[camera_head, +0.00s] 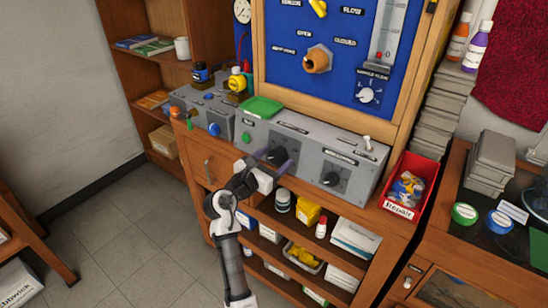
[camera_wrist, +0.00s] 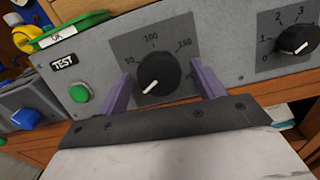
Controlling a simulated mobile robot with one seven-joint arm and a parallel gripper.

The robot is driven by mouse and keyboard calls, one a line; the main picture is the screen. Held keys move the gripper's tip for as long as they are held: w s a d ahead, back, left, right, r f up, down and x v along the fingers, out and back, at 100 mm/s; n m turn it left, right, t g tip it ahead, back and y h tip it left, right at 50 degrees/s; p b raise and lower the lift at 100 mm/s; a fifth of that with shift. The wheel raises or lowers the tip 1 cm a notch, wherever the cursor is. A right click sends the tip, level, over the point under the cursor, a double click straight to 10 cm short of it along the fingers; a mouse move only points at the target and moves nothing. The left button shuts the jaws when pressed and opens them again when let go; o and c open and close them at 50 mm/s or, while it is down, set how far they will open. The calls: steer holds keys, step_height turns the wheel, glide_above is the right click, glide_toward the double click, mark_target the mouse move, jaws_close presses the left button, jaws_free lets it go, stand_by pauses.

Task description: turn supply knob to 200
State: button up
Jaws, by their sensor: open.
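The supply knob (camera_wrist: 158,72) is a round black dial on the grey front panel, with a scale that reads 50, 100 and about 150 around it. Its white pointer line points to the lower left, below the 50 mark. My gripper (camera_wrist: 161,76) is open, with one purple finger to the left of the knob and one to the right. Gaps show between the fingers and the knob, so it is not gripped. In the head view my gripper (camera_head: 277,166) is at the panel and partly covers the knob (camera_head: 275,155).
A second black knob (camera_wrist: 298,40) with a scale of small numbers sits to the right. A green button (camera_wrist: 80,93) under a TEST label is to the left. A red bin (camera_head: 408,188) stands at the panel's right end. Open shelves lie below.

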steer(key=c, duration=1)
steer(key=shift+m, duration=0.3)
